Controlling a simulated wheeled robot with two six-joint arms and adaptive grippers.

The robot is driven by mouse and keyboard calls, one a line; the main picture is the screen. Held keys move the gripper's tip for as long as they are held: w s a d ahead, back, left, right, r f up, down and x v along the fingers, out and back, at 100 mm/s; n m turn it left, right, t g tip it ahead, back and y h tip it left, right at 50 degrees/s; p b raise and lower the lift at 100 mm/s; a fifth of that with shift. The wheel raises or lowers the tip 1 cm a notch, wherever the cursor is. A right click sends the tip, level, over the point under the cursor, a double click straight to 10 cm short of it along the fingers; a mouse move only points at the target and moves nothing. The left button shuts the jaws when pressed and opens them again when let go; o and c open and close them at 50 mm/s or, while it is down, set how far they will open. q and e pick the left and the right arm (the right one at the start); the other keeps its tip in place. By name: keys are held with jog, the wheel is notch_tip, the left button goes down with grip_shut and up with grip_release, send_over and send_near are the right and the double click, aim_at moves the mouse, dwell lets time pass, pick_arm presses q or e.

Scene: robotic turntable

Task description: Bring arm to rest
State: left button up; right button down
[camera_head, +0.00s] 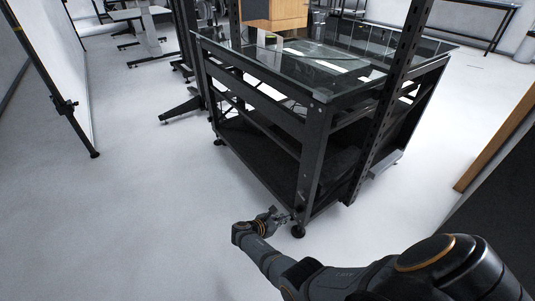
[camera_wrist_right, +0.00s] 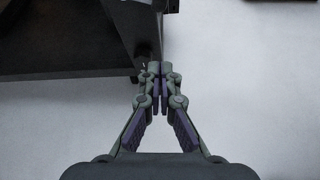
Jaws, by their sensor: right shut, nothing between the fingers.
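My right arm (camera_head: 320,278) comes in from the lower right in the head view and reaches forward, low over the floor. Its gripper (camera_head: 283,216) is beside the front corner leg of a black cart, close to the caster; whether they touch cannot be told. In the right wrist view the right gripper (camera_wrist_right: 158,70) is shut with its fingertips together and nothing between them. The dark cart frame shows just beyond the fingertips there. My left gripper is not in view.
The black wheeled cart (camera_head: 313,150) with a glass top stands ahead. A wooden box (camera_head: 288,14) is above it. A black stand (camera_head: 70,105) is at the left. A wood-edged panel (camera_head: 497,140) is at the right. The pale floor (camera_head: 120,220) at left is clear.

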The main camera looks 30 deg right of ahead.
jog(key=s+a+f+m+y, duration=0.2)
jog(key=s+f+m+y, duration=0.1)
jog(key=s+m, duration=0.3)
jog(key=s+a+f+m+y, duration=0.1)
jog(key=s+f+m+y, duration=0.2)
jog(key=s, duration=0.4)
jog(key=s+a+r+m+t+y, duration=0.2)
jog(key=s+a+r+m+y, duration=0.6)
jog(key=a+r, duration=0.4)
pick_arm(q)
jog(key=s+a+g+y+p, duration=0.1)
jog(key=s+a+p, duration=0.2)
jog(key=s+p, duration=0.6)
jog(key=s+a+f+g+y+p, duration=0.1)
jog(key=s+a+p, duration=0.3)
jog(key=p, duration=1.8)
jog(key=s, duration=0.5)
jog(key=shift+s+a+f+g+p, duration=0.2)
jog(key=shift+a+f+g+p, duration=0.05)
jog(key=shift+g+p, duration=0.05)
pick_arm(e)
jog(key=s+d+f+g+h, duration=0.1)
jog(key=s+d, duration=0.3)
jog(key=s, duration=0.5)
jog(key=s+d+g+h, duration=0.1)
jog(key=s+d, duration=0.2)
jog(key=s, duration=0.6)
jog(key=shift+d+f+m, duration=0.35)
jog(key=shift+f+m, duration=0.05)
